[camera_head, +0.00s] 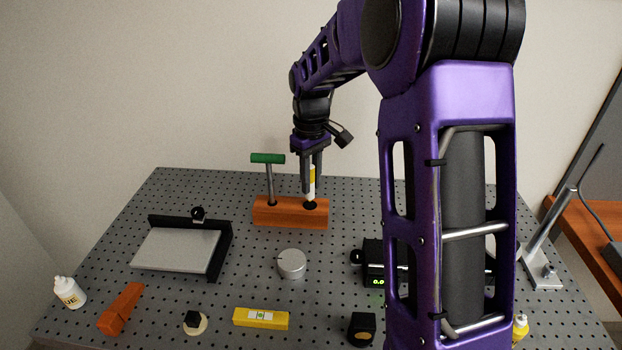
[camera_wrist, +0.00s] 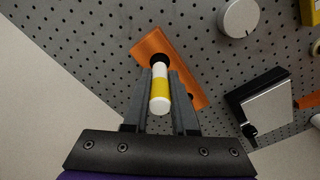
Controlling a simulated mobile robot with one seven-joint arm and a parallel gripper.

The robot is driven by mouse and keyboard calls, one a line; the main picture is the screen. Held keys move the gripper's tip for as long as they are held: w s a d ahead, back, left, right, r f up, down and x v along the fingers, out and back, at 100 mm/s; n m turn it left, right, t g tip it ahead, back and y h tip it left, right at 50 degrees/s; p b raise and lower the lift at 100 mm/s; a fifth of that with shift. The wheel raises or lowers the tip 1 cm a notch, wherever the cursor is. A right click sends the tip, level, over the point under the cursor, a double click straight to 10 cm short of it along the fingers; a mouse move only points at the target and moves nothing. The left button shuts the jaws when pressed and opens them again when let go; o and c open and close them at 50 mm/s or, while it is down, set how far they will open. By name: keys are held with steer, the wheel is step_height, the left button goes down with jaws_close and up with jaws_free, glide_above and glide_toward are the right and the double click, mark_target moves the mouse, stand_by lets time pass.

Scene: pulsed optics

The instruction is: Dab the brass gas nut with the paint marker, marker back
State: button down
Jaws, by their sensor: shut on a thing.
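My gripper (camera_head: 312,160) is shut on the paint marker (camera_head: 311,181), a white stick with a yellow band, held upright. The marker also shows between my fingers in the wrist view (camera_wrist: 160,92). Its lower end is at the dark right hole of the orange-brown wooden block (camera_head: 285,217); I cannot tell how far it is inside. The block also shows in the wrist view (camera_wrist: 180,68). I cannot identify the brass gas nut for sure; a small black block with a brass-coloured round face (camera_head: 362,330) stands at the front.
A green T-handled tool (camera_head: 268,172) stands in the block's left hole. A grey plate in a black frame (camera_head: 178,250), a silver round knob (camera_head: 291,264), a yellow level (camera_head: 261,318), an orange wedge (camera_head: 121,308) and a glue bottle (camera_head: 68,292) are on the perforated table. My arm hides part of the right side.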

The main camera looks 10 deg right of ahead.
steer(key=shift+f+b, duration=0.55)
steer(key=shift+f, duration=0.4)
steer(key=shift+f+b, duration=0.75)
steer(key=shift+f, duration=0.45)
steer(key=c, duration=0.6)
jaws_free()
steer(key=shift+r, duration=0.1)
steer(key=shift+c, duration=0.2)
step_height(320, 180, up, 17)
steer(key=p, duration=0.3)
steer(key=shift+r, duration=0.15)
steer(key=shift+r+p, duration=1.45)
steer(key=shift+r, duration=0.6)
